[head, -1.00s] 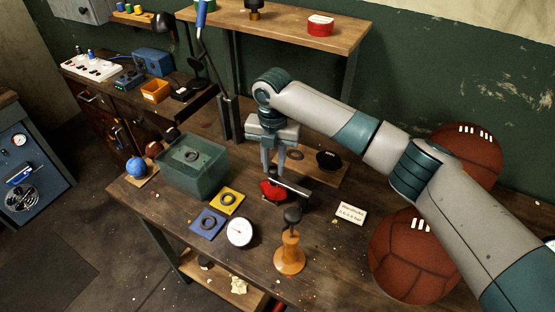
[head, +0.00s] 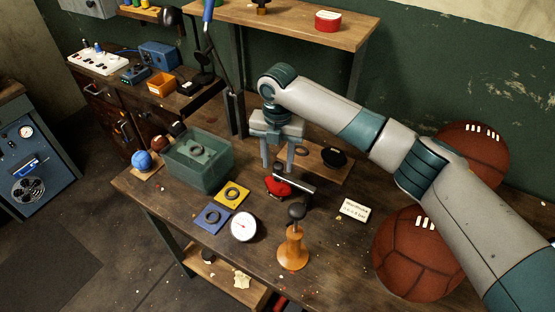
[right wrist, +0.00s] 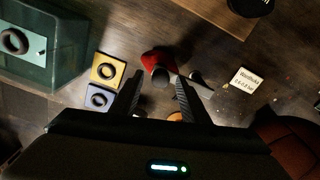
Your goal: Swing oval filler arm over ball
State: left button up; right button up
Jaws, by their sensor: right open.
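A red-based fixture (head: 278,188) with a dark metal arm (head: 297,187) stands on the bench. I take it for the filler, but cannot be sure. It also shows in the right wrist view (right wrist: 156,58), its arm pointing right. My right gripper (head: 278,167) is open and empty, fingers down, just above and behind the red base. In the wrist view its fingers (right wrist: 159,88) stand on either side of the dark knob, apart from it. Two large brown leather balls, one in front (head: 418,262) and one behind (head: 478,155), sit at the right. My left gripper is not in view.
An orange stand with a dark knob (head: 293,250) and a dial gauge (head: 243,226) stand in front. Yellow (head: 233,195) and blue (head: 212,218) ring plates and a green glass tank (head: 200,165) lie left. A label card (head: 354,209) lies right. A raised shelf (head: 270,22) is behind.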

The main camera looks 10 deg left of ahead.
notch_tip(320, 180, up, 18)
jog(key=b, duration=0.5)
jog(key=shift+f, duration=0.25)
jog(key=shift+s+f, duration=0.1)
